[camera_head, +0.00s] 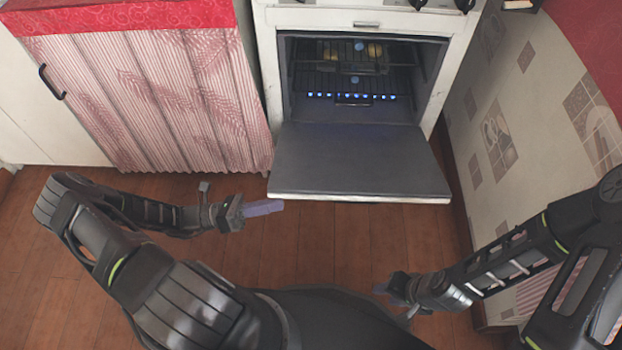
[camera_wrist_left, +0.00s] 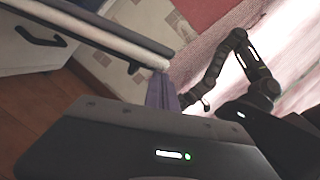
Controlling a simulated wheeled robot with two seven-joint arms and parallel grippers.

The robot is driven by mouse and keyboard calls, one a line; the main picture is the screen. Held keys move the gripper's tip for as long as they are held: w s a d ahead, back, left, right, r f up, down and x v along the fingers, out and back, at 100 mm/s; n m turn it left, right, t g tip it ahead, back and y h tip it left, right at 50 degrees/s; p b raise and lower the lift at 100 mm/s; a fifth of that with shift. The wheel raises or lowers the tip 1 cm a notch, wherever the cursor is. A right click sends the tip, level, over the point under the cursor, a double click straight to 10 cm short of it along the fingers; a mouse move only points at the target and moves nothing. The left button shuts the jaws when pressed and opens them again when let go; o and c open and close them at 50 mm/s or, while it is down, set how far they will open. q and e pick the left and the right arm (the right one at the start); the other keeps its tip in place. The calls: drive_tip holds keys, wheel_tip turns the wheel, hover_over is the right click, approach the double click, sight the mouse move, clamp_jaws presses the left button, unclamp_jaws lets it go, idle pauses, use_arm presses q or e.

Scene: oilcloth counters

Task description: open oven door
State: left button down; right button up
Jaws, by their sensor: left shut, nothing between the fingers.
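The white oven (camera_head: 262,50) stands at the top middle of the head view. Its door (camera_head: 360,160) is swung down and lies open, showing the lit inside with racks (camera_head: 345,80). My left gripper (camera_head: 264,208) is shut and empty, just left of the door's front left corner. In the left wrist view, its purple fingers (camera_wrist_left: 163,92) show beside the edge of a flat panel (camera_wrist_left: 100,35) that looks like the door. My right gripper (camera_head: 392,290) is low in the head view, in front of the door and apart from it; its fingers are too unclear to judge.
A cabinet with a pink striped curtain (camera_head: 150,100) and red top (camera_head: 120,14) stands left of the oven. A patterned counter side (camera_head: 530,130) stands to the right. The wooden floor (camera_head: 320,240) in front of the door is clear.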

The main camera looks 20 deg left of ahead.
sight(310, 199)
use_arm(q)
drive_tip(key=shift+r, duration=0.1)
drive_tip(key=x, duration=0.9)
drive_tip(key=shift+w+d, duration=0.1)
drive_tip(key=shift+d, duration=0.15)
drive_tip(key=w+r, duration=0.1)
drive_tip(key=r, duration=0.1)
drive_tip(key=shift+w+r+b, duration=0.35)
drive_tip(key=shift+w, duration=0.05)
drive_tip(key=shift+w+a+r, duration=0.1)
drive_tip(key=shift+w+r, duration=0.15)
drive_tip(key=shift+r, duration=0.1)
